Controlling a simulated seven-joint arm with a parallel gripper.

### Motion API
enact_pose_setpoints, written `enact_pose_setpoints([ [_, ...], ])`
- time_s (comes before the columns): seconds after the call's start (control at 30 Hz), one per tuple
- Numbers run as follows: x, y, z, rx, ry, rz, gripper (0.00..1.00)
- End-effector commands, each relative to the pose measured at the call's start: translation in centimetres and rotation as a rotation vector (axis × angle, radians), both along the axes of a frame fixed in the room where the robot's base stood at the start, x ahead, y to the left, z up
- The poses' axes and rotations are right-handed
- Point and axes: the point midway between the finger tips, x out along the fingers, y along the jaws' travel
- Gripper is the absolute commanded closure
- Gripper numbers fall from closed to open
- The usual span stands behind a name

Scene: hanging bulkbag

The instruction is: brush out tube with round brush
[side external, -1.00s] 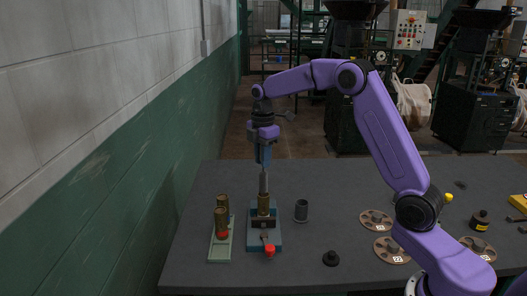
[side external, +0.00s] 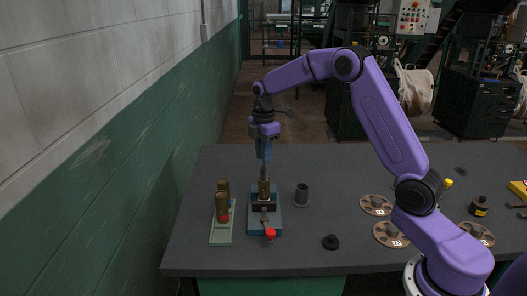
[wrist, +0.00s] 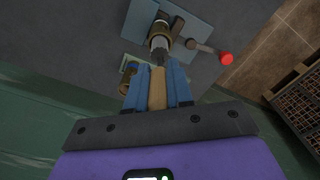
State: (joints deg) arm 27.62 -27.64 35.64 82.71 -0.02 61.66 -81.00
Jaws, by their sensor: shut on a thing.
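My gripper (side external: 264,158) is above the clamp and shut on the round brush. In the wrist view its blue fingers (wrist: 157,92) hold the brush's tan handle (wrist: 157,85). The brush (side external: 263,171) points down, with its grey lower part at the mouth of a brass tube (side external: 264,189). How far it reaches inside is hidden. The tube stands upright in a blue-grey clamp (side external: 277,222) with a red knob (side external: 270,234). The wrist view also shows the clamp's base (wrist: 195,22) and the red knob (wrist: 226,58).
Brown discs (side external: 390,235) and a dark bottle (side external: 479,206) lie farther right. A wall borders the left.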

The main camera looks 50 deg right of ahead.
Motion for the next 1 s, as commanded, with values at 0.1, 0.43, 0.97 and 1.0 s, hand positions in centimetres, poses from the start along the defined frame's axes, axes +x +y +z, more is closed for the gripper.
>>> enact_pose_setpoints([
  [0.1,0.0,0.0,0.0,0.0,0.0,0.0,1.0],
  [0.43,0.0,0.0,-1.6,0.0,0.001,0.0,1.0],
  [0.97,0.0,0.0,-5.7,0.0,0.002,0.001,1.0],
  [1.0,0.0,0.0,-6.0,0.0,0.002,0.001,1.0],
])
